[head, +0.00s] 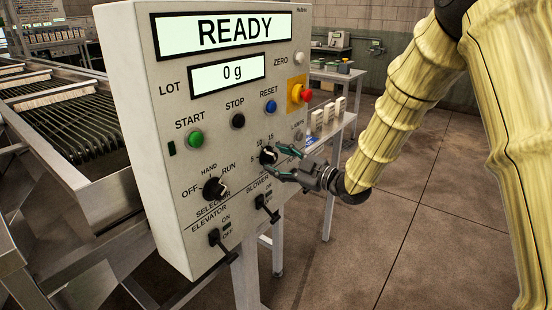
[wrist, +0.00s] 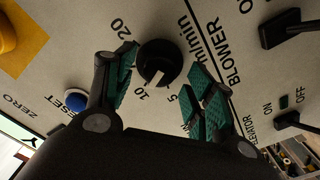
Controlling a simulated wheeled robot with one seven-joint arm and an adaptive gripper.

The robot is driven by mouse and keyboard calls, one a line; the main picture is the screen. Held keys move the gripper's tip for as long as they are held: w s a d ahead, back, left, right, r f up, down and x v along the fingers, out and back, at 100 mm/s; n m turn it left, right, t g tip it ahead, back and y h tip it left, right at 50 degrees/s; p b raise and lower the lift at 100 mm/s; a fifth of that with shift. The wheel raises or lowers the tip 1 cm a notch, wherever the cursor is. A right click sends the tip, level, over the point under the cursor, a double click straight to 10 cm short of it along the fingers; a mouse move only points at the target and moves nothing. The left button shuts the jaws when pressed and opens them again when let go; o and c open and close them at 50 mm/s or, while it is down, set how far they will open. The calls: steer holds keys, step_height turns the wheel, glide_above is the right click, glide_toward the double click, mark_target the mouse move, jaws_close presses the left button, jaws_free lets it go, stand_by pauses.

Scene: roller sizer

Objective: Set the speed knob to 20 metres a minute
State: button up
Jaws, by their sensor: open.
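The speed knob (head: 267,155) is a round black knob on the grey control panel (head: 160,140), with 5, 10 and 15 printed near it in the head view. In the wrist view the knob (wrist: 158,56) shows a pale notch on its lower side, pointing about between 10 and 5, nearer 10. The 20 is at its upper left; the 15 is hidden behind a finger. My gripper (head: 277,163) is open at the knob. In the wrist view my gripper (wrist: 160,63) has one teal-padded finger on each side of it; contact cannot be told.
The selector knob (head: 214,187), the elevator switch (head: 222,240) and the blower switch (head: 266,205) are below. A red emergency button (head: 301,94) and blue reset button (head: 270,106) are above. A side table (head: 328,140) stands behind the panel. Open floor lies to the right.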

steer(key=shift+x, duration=0.9)
steer(key=c, duration=1)
